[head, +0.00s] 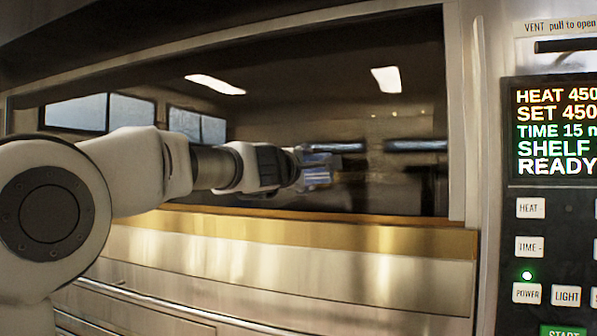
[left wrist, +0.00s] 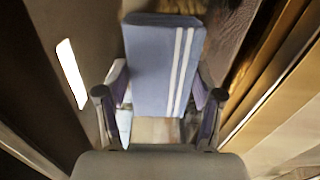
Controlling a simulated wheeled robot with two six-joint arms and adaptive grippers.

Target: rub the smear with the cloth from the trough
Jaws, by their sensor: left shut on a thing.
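My left gripper (head: 308,170) is shut on a folded blue cloth (head: 319,177) with white stripes, in front of the dark glass pane (head: 290,120). In the left wrist view the cloth (left wrist: 150,65) stands out beyond the two fingers of my left gripper (left wrist: 158,100). A dull brownish, streaked patch (left wrist: 229,38) shows beside the cloth there; it may be the smear, but I cannot tell for sure. I cannot tell whether the cloth touches the glass. No trough can be made out. My right gripper is not in view.
A brass-coloured ledge (head: 330,232) runs below the glass, with a pale metal front under it. A pale upright frame (head: 462,110) edges the glass on the right. Beyond it is a control panel (head: 548,195) with a lit display and buttons. Lights and windows reflect in the glass.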

